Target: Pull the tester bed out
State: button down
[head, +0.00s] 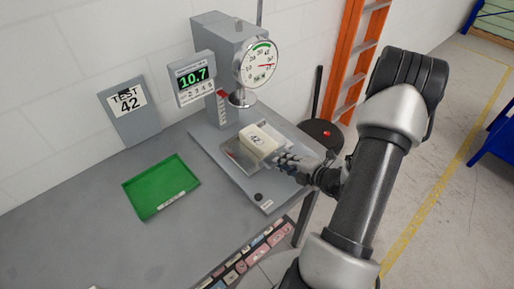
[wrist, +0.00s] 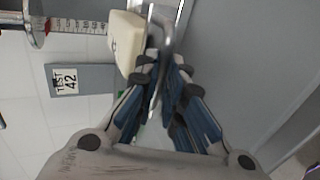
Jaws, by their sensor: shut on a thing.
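The tester (head: 222,55) is a grey press with a round dial and a display reading 10.7. Its bed (head: 238,154) is a shiny metal plate on the tester's base, carrying a cream foam block (head: 258,141) marked 42. The block sits forward of the round press head (head: 240,98), not directly beneath it. My gripper (head: 290,163) is at the bed's right front side. In the wrist view my gripper (wrist: 160,75) is shut on the bed's metal edge (wrist: 162,30), with the foam block (wrist: 126,45) just beside the fingers. The exact grip is partly hidden by the fingers.
A green tray (head: 160,187) lies empty on the grey table (head: 95,225). A sign (head: 130,112) reading TEST 42 leans on the wall. A black knob (head: 258,197) is on the base's front. A dark round bin (head: 326,135) and orange ladder (head: 357,50) stand beyond the table.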

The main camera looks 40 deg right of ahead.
jog(key=s+d+p, duration=0.1)
jog(key=s+p, duration=0.1)
jog(key=s, duration=0.8)
jog(key=shift+s, duration=0.3)
jog(key=c, duration=1.5)
grip_release()
jog(key=shift+w, duration=0.15)
jog(key=p+v, duration=0.1)
jog(key=v, duration=0.2)
jog(key=p+v, duration=0.2)
jog(key=shift+s+r, duration=0.25)
jog(key=shift+r, duration=0.15)
